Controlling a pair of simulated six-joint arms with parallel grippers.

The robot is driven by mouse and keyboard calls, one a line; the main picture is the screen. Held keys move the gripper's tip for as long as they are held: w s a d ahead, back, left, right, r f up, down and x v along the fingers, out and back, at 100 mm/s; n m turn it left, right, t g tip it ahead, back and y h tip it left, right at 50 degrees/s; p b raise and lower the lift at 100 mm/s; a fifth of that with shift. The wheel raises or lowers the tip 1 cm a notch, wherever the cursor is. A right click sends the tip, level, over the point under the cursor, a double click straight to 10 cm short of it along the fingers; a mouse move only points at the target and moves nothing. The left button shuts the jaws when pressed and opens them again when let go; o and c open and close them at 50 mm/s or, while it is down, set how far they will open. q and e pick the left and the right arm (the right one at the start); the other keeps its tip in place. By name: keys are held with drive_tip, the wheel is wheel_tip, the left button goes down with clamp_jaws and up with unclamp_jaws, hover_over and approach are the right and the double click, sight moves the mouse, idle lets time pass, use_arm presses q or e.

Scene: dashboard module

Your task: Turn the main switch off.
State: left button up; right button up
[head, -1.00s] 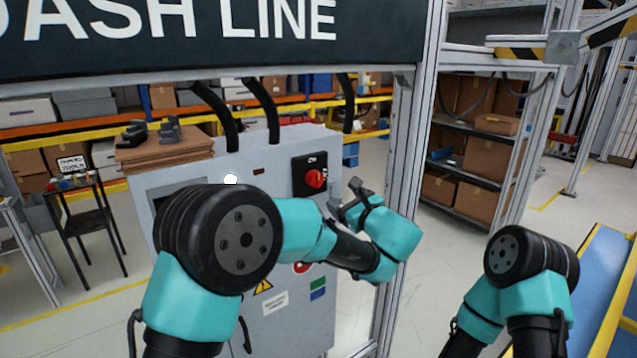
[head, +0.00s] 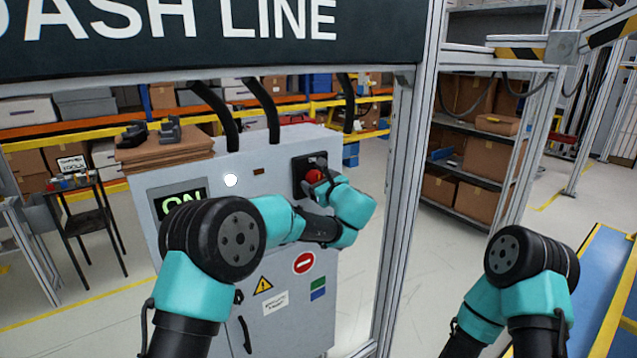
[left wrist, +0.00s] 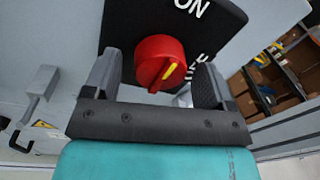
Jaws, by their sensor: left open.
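The main switch is a red knob (head: 314,176) on a black plate (head: 300,166) at the upper right of the grey cabinet. In the left wrist view the knob (left wrist: 158,60) has a yellow mark, and the black plate (left wrist: 210,30) reads ON, with another label partly hidden behind a finger. My left gripper (head: 311,183) is at the switch. It is open, with one finger on each side of the knob in the left wrist view (left wrist: 155,80); I cannot tell whether either touches it. My right gripper is out of view.
The grey cabinet (head: 225,170) has a display (head: 178,200) with green ON lettering, partly hidden by my left arm, and a white lamp (head: 231,180). A metal frame post (head: 405,200) stands just right of the switch. Black cables (head: 265,105) rise from the cabinet top.

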use_arm(q)
drive_tip(key=shift+c, duration=0.3)
drive_tip(key=c, duration=0.9)
drive_tip(key=shift+m, duration=0.3)
drive_tip(key=m, duration=0.8)
drive_tip(key=shift+m+g, duration=0.3)
drive_tip(key=m, duration=0.4)
drive_tip(key=shift+g, duration=0.3)
drive_tip(key=shift+m+y, duration=0.3)
drive_tip(key=shift+m, duration=1.7)
drive_tip(key=shift+o, duration=0.2)
